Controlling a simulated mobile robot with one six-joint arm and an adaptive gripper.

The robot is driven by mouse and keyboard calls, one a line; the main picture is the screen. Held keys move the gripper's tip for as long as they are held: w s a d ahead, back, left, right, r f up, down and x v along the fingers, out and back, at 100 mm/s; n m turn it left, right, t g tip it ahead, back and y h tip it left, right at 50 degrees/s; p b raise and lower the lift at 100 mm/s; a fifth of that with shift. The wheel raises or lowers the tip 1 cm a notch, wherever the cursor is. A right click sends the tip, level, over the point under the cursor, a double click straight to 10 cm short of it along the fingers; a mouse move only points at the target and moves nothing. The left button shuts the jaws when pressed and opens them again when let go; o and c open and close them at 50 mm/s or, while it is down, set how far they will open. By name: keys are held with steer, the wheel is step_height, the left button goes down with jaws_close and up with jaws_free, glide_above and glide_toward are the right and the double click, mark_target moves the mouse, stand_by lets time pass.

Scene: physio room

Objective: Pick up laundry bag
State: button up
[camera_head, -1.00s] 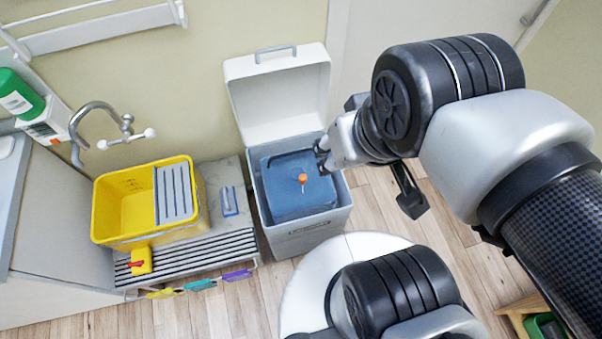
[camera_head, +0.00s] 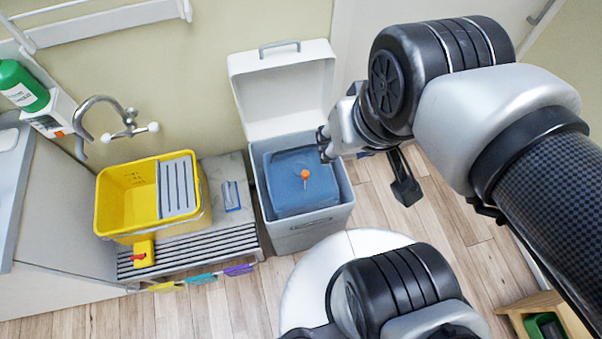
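A blue laundry bag (camera_head: 292,190) with an orange toggle (camera_head: 305,174) on top sits inside a grey-white bin (camera_head: 310,232). The bin's lid (camera_head: 283,92) stands open against the wall. My gripper (camera_head: 324,146) is above the right rear part of the bin, near the bag's upper right edge. Its fingers are seen side-on and small, so whether they are open or shut does not show. I cannot tell if they touch the bag; it appears to rest in the bin.
A yellow mop bucket (camera_head: 129,207) stands on a slatted grey bench (camera_head: 205,250) left of the bin. A tap (camera_head: 123,132) juts from the wall above it. A wooden box with a green item (camera_head: 546,326) is at lower right.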

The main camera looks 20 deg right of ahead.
steer(key=w+f+m+g, duration=0.2)
steer(key=w+f+m, duration=0.35)
steer(key=w, duration=0.55)
steer(key=m+g, duration=0.2)
steer(key=m, duration=0.8)
glide_above(305, 179)
step_height(305, 179, down, 24)
steer(key=shift+m+g, duration=0.3)
steer(key=shift+m, duration=0.55)
step_height(305, 179, down, 18)
steer(key=b, duration=0.2)
steer(key=shift+a+r+b, duration=0.1)
steer(key=shift+r+b, duration=0.05)
steer(key=shift+b, duration=0.2)
steer(key=shift+w+d+f+b, duration=0.15)
steer(key=shift+f+b, duration=0.2)
steer(key=shift+f, duration=0.6)
steer(key=shift+w+f+b, duration=0.1)
steer(key=shift+f+b, duration=0.3)
steer(key=shift+f, duration=0.55)
steer(key=shift+w+d+f+b, duration=0.15)
steer(key=shift+f+b, duration=0.2)
steer(key=shift+f, duration=0.6)
steer(key=shift+c, duration=0.3)
jaws_close()
